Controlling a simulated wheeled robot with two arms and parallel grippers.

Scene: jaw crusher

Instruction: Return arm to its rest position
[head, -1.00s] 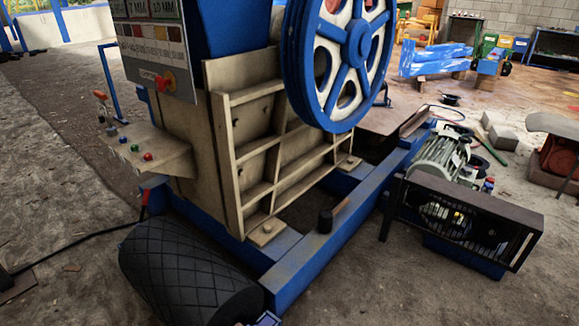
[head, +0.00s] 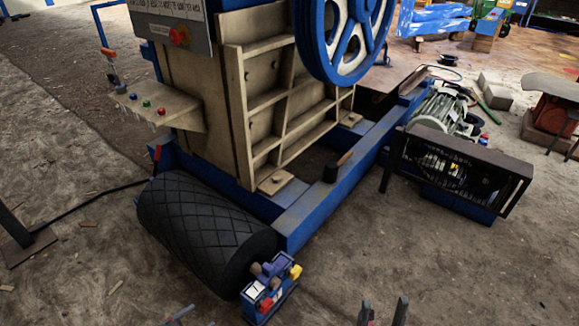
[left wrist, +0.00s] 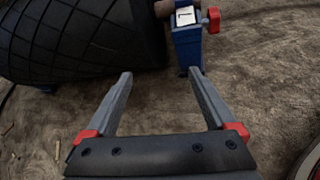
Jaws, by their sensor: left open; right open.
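My left gripper (left wrist: 160,76) is open in the left wrist view, with bare ground between its fingers and nothing held. In the head view only its fingertips (head: 188,316) show at the bottom edge. My right gripper (head: 383,312) shows as two spread fingertips at the bottom edge of the head view, open and empty. The jaw crusher (head: 262,110) stands beyond both grippers, apart from them, with its blue frame (head: 335,195) on the ground. The rest of both arms is out of the head view.
A black ribbed roller (head: 200,225) lies at the crusher's near left. A small blue device (head: 262,300) with red and yellow parts stands beside it, also in the left wrist view (left wrist: 187,48) beyond the fingertips. A motor with a guard (head: 460,170) stands right. Front-right ground is clear.

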